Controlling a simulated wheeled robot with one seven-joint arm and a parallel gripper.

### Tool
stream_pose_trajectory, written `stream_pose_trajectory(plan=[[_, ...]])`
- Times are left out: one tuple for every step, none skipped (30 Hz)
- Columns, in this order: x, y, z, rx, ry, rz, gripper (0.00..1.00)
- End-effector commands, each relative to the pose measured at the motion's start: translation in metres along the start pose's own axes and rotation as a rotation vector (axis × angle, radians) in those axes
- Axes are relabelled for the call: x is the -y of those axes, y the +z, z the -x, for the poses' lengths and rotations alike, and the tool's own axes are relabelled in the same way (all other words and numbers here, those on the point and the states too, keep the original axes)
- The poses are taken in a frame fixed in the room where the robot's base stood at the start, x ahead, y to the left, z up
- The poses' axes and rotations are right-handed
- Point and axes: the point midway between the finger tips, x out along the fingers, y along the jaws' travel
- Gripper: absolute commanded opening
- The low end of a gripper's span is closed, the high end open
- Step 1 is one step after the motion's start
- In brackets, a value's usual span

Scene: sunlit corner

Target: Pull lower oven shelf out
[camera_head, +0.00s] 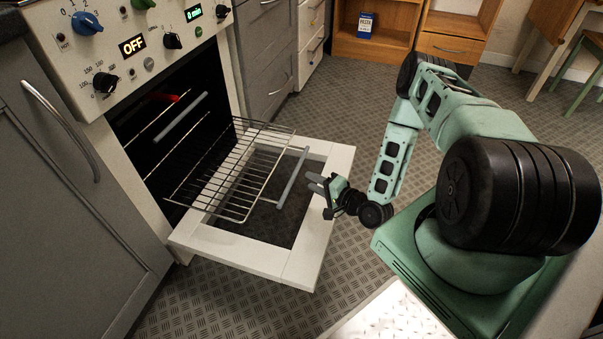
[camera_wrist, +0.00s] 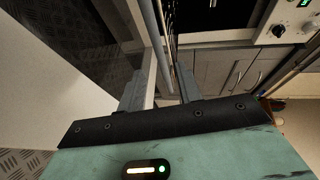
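The oven (camera_head: 120,70) stands at the left with its white-framed, glass-panelled door (camera_head: 310,240) folded down. A lower wire shelf (camera_head: 232,180) sticks out of the cavity above the open door. A grey bar (camera_head: 293,177) lies just beyond its front edge; I cannot tell what it is fixed to. Another wire shelf (camera_head: 165,118) is higher inside, with a similar grey bar. My gripper (camera_head: 318,184) is by the door's outer edge, right of the grey bar. In the wrist view its two fingers (camera_wrist: 160,90) are apart, with nothing clearly held between them.
Grey cabinets (camera_head: 50,190) flank the oven. A wooden shelf unit (camera_head: 375,40) with a blue box stands at the back, and a table and green chair (camera_head: 585,60) at the far right. The patterned floor (camera_head: 330,110) between is clear.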

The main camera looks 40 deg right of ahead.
Motion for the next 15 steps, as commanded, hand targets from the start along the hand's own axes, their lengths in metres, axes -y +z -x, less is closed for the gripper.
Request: stream_pose_trajectory(plan=[[0.002,0.000,0.014,-0.002,0.003,-0.003,0.35],[0.002,-0.001,0.021,-0.002,0.003,-0.003,0.35],[0.002,0.000,0.030,-0.002,0.004,-0.003,0.35],[0.002,0.000,0.037,-0.002,0.003,-0.003,0.35],[0.002,0.000,0.043,-0.002,0.002,-0.004,0.35],[0.002,-0.001,0.052,-0.002,0.004,-0.003,0.35],[0.002,0.000,0.057,-0.001,0.002,-0.002,0.35],[0.002,0.000,0.063,-0.002,0.002,-0.002,0.35],[0.002,0.000,0.069,-0.002,0.002,-0.002,0.35],[0.001,0.000,0.073,-0.002,0.002,-0.002,0.35],[0.001,0.000,0.077,-0.001,0.002,-0.002,0.35],[0.001,0.000,0.082,-0.001,0.001,-0.001,0.35],[0.001,0.000,0.085,-0.001,0.001,-0.001,0.35],[0.001,0.000,0.087,-0.001,0.001,-0.001,0.35],[0.001,0.000,0.089,-0.001,0.000,0.000,0.35]])
